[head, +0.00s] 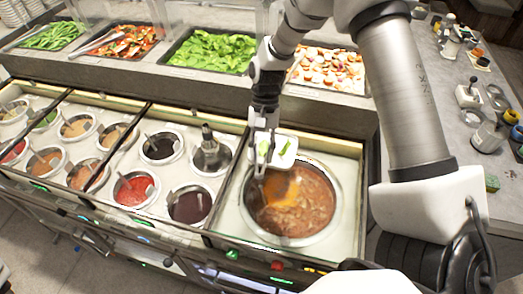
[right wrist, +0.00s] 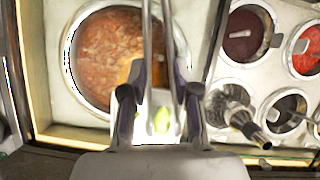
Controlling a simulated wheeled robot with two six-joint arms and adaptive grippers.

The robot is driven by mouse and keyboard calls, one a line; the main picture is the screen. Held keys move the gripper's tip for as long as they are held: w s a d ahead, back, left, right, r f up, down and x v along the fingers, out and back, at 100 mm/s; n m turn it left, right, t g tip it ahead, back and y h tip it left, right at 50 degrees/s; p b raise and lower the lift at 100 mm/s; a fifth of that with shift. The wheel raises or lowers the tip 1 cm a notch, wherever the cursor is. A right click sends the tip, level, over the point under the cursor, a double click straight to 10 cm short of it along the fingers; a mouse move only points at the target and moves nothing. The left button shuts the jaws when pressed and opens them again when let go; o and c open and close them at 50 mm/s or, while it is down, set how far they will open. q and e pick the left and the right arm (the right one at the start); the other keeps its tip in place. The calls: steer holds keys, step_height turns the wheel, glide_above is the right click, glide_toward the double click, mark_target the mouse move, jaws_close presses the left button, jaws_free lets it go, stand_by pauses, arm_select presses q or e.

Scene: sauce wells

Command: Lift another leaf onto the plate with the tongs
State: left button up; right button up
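The white plate (head: 288,142) sits at the back edge of the large sauce pot, with green leaf pieces (head: 284,150) on it. Part of it shows in the right wrist view as a bright patch (right wrist: 150,134) with green on it, behind my gripper. My right gripper (head: 262,133) is above the plate and appears shut on the metal tongs (right wrist: 147,45). The tongs' two arms run out between its fingers (right wrist: 158,98) over the pot; their tips are out of the wrist view. A tray of green leaves (head: 212,50) stands on the back counter. My left gripper is not in view.
The large pot of brown sauce (head: 312,215) lies below the tongs. Several small sauce wells (head: 135,188) fill the counter to the left. Trays of peppers (head: 127,42) and chopped vegetables (head: 335,68) flank the leaves. A whisk (right wrist: 233,105) stands in one well.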

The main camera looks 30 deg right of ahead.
step_height(320, 180, up, 9)
steer(key=p, duration=0.8)
